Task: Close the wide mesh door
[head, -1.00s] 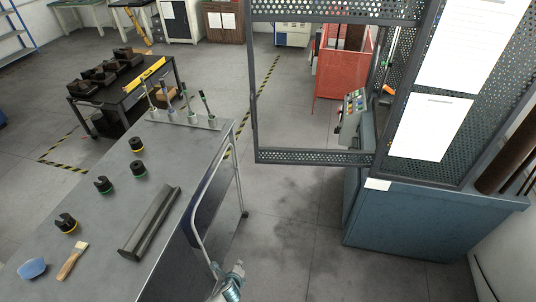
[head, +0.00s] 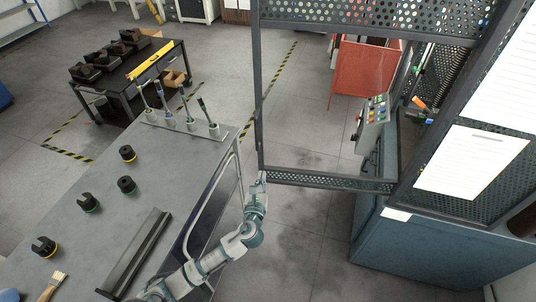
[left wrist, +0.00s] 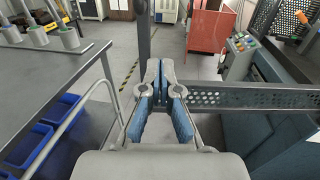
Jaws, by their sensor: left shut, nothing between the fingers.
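The wide mesh door (head: 330,183) is a dark grey frame with perforated strips at top and bottom and a large open or clear middle. It stands swung out from the machine enclosure, its free edge at the left. My left gripper (head: 260,178) is shut and empty at the door's lower free corner. In the left wrist view, the shut fingers (left wrist: 167,72) overlap the door's upright edge (left wrist: 144,32), with the perforated bottom strip (left wrist: 245,97) running to the right. I cannot tell whether they touch the door. My right gripper is not in view.
A grey workbench (head: 100,225) with a bent tube handle stands left of my left arm. The blue machine base (head: 430,250) and button panel (head: 372,122) are at right. A red bin (head: 362,75) stands behind the door. Floor between bench and machine is clear.

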